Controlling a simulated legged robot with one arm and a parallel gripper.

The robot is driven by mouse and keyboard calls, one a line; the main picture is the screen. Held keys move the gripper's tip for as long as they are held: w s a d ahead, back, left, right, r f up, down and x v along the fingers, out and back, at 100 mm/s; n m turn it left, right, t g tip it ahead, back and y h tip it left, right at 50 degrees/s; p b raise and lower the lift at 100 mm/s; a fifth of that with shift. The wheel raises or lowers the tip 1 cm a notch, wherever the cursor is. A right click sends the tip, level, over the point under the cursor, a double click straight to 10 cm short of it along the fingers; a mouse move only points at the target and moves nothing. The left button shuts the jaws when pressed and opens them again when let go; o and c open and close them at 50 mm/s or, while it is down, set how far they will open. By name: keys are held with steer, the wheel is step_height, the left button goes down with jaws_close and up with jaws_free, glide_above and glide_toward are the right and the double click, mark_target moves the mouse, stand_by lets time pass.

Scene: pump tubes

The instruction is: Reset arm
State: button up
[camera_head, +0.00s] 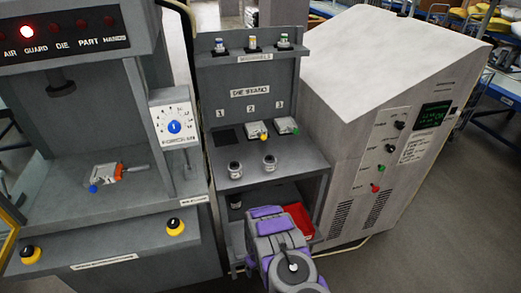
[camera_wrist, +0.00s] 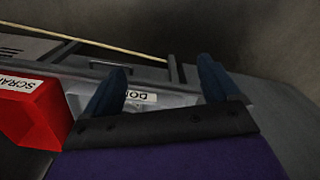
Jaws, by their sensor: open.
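My gripper (camera_wrist: 160,88) shows in the wrist view with its two dark blue fingers spread apart and nothing between them. Behind the fingers is a grey surface with a white label that is partly hidden. In the head view my purple and grey arm (camera_head: 285,250) is at the bottom centre, in front of the lower part of the die stand (camera_head: 255,92). The gripper's fingers are hidden there. A red scrap bin (camera_wrist: 38,118) is at the left of the wrist view, beside the left finger. It also shows in the head view (camera_head: 301,221), right of my arm.
The press (camera_head: 100,205) with yellow-ringed buttons stands at left, holding a die with an orange part (camera_head: 118,172). The die stand carries two dies and two small cylinders. A grey cabinet (camera_head: 345,150) stands at right. Open floor (camera_head: 430,235) lies farther right.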

step_height(320, 180, up, 18)
steer(key=w+m, duration=0.1)
steer(key=w, duration=0.1)
steer(key=s+d+r+m, duration=0.1)
steer(key=s+d+r, duration=0.2)
steer(key=r, duration=0.7)
steer(key=s+d+r+m, duration=0.1)
steer(key=s+d+r, duration=0.25)
steer(key=r, duration=0.65)
steer(key=s+d+r+m+g, duration=0.15)
steer(key=s+d+r, duration=0.25)
steer(key=s+r, duration=0.6)
steer(key=s+d+r+m, duration=0.25)
steer(key=s+r, duration=0.45)
steer(key=s, duration=0.5)
steer(key=s+d+r, duration=0.1)
steer(key=s+d, duration=0.1)
steer(key=s, duration=0.8)
steer(key=shift+s+d+r, duration=0.15)
steer(key=shift+s+r, duration=0.2)
steer(key=shift+r, duration=0.05)
